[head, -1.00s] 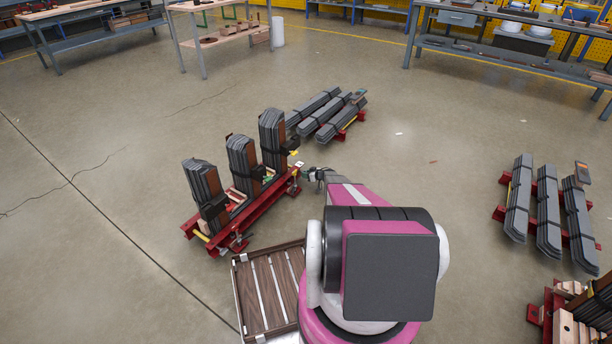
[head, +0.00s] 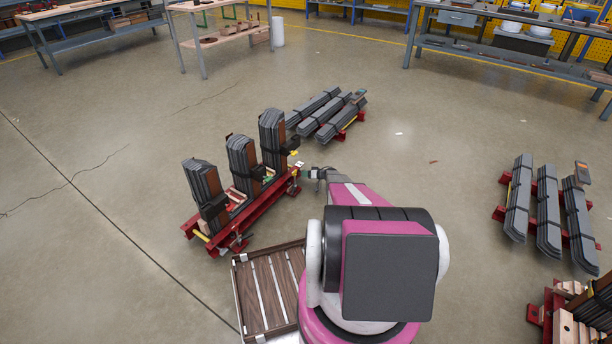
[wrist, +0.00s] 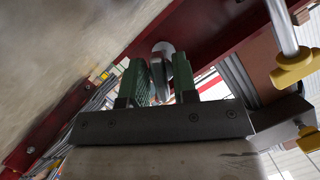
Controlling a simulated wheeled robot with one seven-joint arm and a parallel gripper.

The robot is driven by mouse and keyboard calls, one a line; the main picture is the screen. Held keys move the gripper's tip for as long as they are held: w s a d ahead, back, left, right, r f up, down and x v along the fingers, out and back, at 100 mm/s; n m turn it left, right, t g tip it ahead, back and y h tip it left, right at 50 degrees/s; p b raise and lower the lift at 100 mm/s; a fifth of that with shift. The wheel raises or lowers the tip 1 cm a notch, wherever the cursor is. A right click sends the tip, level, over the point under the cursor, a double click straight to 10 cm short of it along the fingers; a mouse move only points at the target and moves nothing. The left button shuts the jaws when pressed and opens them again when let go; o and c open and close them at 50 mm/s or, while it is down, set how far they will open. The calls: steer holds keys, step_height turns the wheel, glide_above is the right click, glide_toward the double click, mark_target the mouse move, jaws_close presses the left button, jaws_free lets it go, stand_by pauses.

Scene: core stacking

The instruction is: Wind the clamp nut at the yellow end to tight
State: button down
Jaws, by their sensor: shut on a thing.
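The red clamp frame (head: 262,208) stands on the floor in the head view, with three upright dark grey stacks (head: 243,165) on it. My gripper (wrist: 160,80) is at the frame's right end, its green-padded fingers shut on a silver rounded metal piece, which looks like the clamp nut (wrist: 162,58). The red beam (wrist: 225,32) runs close behind the nut in the wrist view. Yellow fittings (wrist: 295,68) on silver rods show at the right of that view. How tight the nut is cannot be told. In the head view the fingertips are too small to make out.
A slatted brown tray (head: 268,290) lies beside my base. Grey bundles on red supports lie behind the frame (head: 325,115) and at the right (head: 548,205). Workbenches (head: 505,40) line the back.

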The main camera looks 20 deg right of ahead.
steer(key=m+y, duration=0.2)
steer(key=m, duration=0.1)
steer(key=shift+s+g, duration=0.15)
steer(key=shift+g, duration=0.15)
steer(key=c, duration=0.8)
jaws_free()
steer(key=v, duration=1)
steer(key=shift+s+d+r, duration=0.1)
steer(key=shift+s+d, duration=0.1)
steer(key=shift+d, duration=0.05)
steer(key=shift+c, duration=0.4)
